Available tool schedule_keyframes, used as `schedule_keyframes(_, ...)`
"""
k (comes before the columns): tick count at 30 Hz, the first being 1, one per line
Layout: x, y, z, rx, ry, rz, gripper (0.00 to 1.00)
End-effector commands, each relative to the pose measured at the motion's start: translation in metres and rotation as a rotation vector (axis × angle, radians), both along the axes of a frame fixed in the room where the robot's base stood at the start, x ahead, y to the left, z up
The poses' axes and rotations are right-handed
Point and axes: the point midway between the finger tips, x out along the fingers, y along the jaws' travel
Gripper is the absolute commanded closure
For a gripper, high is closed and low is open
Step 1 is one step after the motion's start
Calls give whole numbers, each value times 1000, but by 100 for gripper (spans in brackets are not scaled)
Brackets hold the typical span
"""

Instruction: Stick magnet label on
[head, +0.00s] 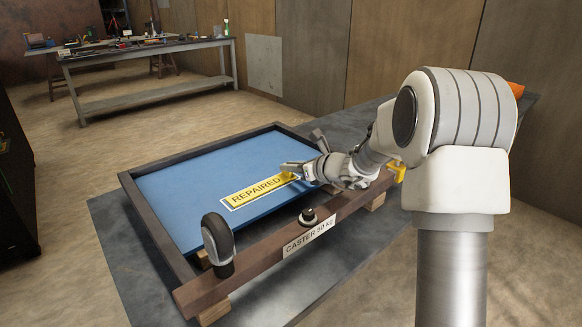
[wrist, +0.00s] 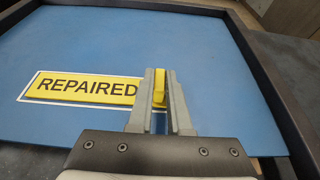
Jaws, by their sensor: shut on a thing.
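The yellow magnet label (head: 257,189) reads REPAIRED. It is over a white-outlined rectangle on the blue panel (head: 190,195), roughly lined up with it. In the wrist view the label (wrist: 85,89) shows the white outline along its left and lower edges. I cannot tell whether it touches the panel or is just above it. My gripper (head: 288,171) is at the label's right end. In the wrist view my gripper (wrist: 160,88) is shut on the label's raised yellow tab (wrist: 160,86). The fingers hide the label's right end.
A dark frame (head: 155,222) surrounds the panel on a grey table (head: 120,265). Its front rail carries a CASTER 50 kg tag (head: 309,237). A caster wheel (head: 216,240) and a black knob (head: 308,215) stand up there. A workbench (head: 150,50) with tools is farther back.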

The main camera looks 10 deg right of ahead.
Motion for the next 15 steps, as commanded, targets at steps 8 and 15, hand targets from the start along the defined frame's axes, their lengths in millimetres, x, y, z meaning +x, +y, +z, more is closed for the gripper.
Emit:
schedule_keyframes(8,-1,0,-3,-1,5,-1,82)
schedule_keyframes(15,-1,0,-2,-1,4,-1,48)
